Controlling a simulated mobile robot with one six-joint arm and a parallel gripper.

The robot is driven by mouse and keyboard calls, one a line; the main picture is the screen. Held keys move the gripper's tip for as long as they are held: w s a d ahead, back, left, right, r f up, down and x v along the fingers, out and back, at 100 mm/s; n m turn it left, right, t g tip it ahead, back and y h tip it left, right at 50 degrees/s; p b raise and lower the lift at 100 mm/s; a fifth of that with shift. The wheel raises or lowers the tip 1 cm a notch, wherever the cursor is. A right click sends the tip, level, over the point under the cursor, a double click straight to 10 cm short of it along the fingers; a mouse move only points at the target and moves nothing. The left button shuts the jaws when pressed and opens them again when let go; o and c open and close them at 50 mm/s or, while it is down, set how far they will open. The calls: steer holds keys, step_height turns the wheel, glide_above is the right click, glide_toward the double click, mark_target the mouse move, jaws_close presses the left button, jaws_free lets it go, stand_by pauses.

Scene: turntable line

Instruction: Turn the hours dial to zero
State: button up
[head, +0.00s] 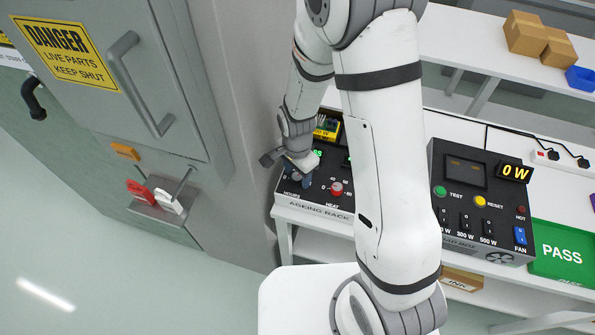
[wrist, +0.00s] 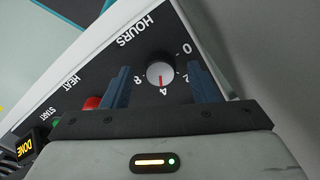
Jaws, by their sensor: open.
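The hours dial (wrist: 160,75) is a small silver-grey knob with a red pointer line on the dark panel of the ageing rack (head: 318,207). In the wrist view its pointer is at the 4. The marks 0, 2, 4 and 8 show around it, with the 0 up and to the right. My gripper (wrist: 158,66) is open, with one blue finger on each side of the dial and visible gaps between.
A red heat knob (head: 336,188) is just right of the hours dial. A lit DONE display (wrist: 28,143) shows in the wrist view. A load box (head: 478,200) with switches stands to the right, beside a green PASS tray (head: 560,251). A grey cabinet (head: 110,75) stands left.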

steer(key=shift+f, duration=0.2)
steer(key=c, duration=0.9)
steer(key=shift+d, duration=0.1)
steer(key=shift+c, duration=0.4)
